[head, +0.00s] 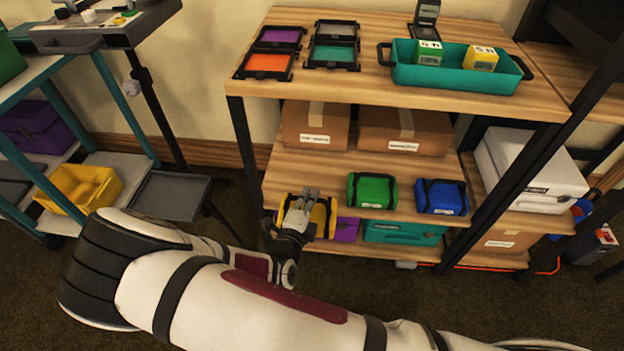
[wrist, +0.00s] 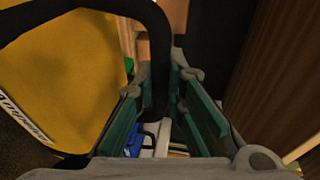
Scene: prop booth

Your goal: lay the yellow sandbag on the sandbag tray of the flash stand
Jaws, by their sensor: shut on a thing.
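The yellow sandbag (head: 321,214) with black straps is at the left front of the middle shelf, partly hidden by my gripper (head: 303,202). I cannot tell whether it still touches the shelf. In the wrist view the yellow sandbag (wrist: 75,65) fills the left side, and its black handle (wrist: 160,70) runs between the teal-padded fingers of my gripper (wrist: 172,105), which is shut on it. The sandbag tray (head: 170,195), flat, dark grey and empty, sits low on the flash stand (head: 152,100), to the left of the shelf.
A green sandbag (head: 372,190) and a blue sandbag (head: 442,196) lie to the right on the same shelf (head: 405,212). A black shelf post (head: 243,140) stands between the yellow sandbag and the tray. A yellow bin (head: 80,190) is on a cart left of the tray.

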